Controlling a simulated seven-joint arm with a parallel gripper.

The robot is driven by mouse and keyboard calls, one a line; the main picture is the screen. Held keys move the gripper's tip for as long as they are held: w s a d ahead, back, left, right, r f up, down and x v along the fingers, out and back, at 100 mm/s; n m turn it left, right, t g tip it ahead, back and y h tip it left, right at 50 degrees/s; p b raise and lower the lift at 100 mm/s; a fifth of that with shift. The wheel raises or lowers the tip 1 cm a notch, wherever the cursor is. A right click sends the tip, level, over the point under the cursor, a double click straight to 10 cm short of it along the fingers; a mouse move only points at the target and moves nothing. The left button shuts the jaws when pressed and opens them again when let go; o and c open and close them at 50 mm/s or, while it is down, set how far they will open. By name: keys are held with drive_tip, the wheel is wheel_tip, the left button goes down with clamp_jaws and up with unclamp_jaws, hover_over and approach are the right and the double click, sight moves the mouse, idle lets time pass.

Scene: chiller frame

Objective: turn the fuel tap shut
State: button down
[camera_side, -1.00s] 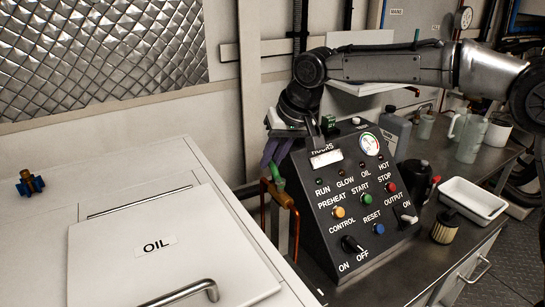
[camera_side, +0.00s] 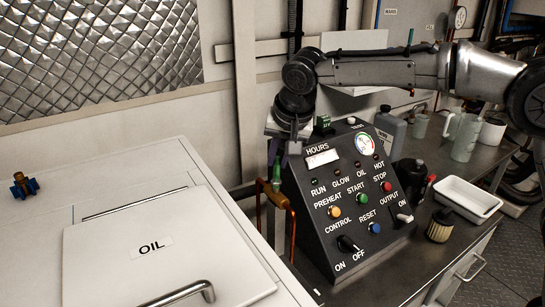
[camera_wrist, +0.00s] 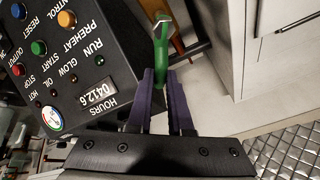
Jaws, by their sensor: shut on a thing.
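The fuel tap has a green lever (camera_side: 276,174) on a copper-coloured pipe (camera_side: 290,222) at the left side of the sloped black control panel. In the wrist view the green lever (camera_wrist: 161,45) stands lengthwise beyond my gripper, its near end between the tips. My gripper (camera_side: 281,160) reaches down from above, beside the panel's upper left edge. Its purple fingers (camera_wrist: 160,75) are close together and shut on the lever's end. The fingers hide part of the lever in the side view.
The black control panel (camera_side: 318,226) with buttons and switches stands just right of the tap. A white cabinet with an OIL lid (camera_side: 130,270) is at the left. A blue and brass valve (camera_side: 24,186) lies on it. A white tray (camera_side: 470,198) and a filter (camera_side: 440,226) are at right.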

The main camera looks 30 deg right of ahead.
drive_tip(key=shift+s+d+r+m+g+h, duration=0.1)
drive_tip(key=shift+s+d+m+g+h, duration=0.4)
drive_tip(key=shift+m, duration=1.5)
drive_tip(key=shift+s+d+f+m+g+h, duration=0.15)
drive_tip(key=shift+s+m+g+h, duration=0.75)
drive_tip(key=shift+m, duration=1.1)
drive_tip(key=shift+s+d+r+m+g+h, duration=0.4)
drive_tip(key=shift+s+m, duration=0.6)
drive_tip(key=shift+m, duration=1)
drive_tip(key=shift+s+a+f, duration=0.1)
drive_tip(key=shift+a+f, duration=0.05)
drive_tip(key=shift+f, duration=0.15)
drive_tip(key=c, duration=0.8)
unclamp_jaws()
drive_tip(key=shift+c, duration=0.2)
drive_tip(key=v, duration=1.2)
drive_tip(key=shift+s, duration=0.2)
drive_tip(key=shift+a, duration=0.1)
